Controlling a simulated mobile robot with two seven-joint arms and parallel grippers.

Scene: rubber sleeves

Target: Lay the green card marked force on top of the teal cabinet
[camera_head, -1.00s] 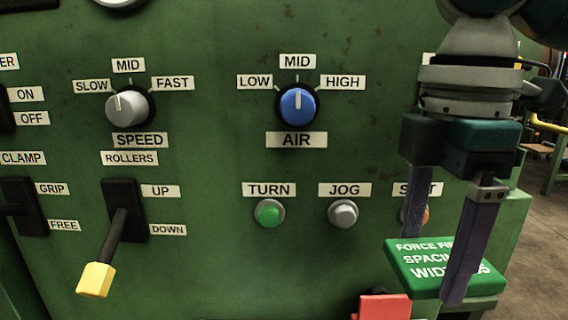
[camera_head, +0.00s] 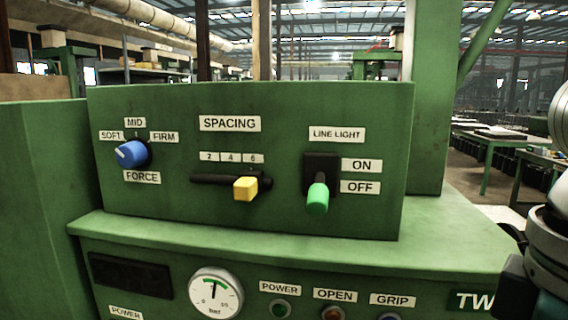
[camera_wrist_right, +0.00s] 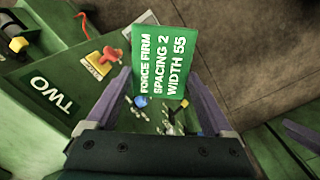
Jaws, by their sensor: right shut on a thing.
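The green card (camera_wrist_right: 162,62) shows in the right wrist view, with white text reading FORCE FIRM, SPACING 2, WIDTH 55. My right gripper (camera_wrist_right: 160,78) is shut on it, one finger along each side, and the text faces the wrist camera. In the head view only part of my right arm shows at the right edge; its fingers and the card are out of view there. I cannot make out a teal cabinet in either current view. My left gripper is not in view.
A green machine console (camera_head: 250,100) fills the head view, with a blue FORCE knob (camera_head: 131,154), yellow SPACING slider (camera_head: 245,188) and green LINE LIGHT lever (camera_head: 318,197). A ledge (camera_head: 230,244) runs below.

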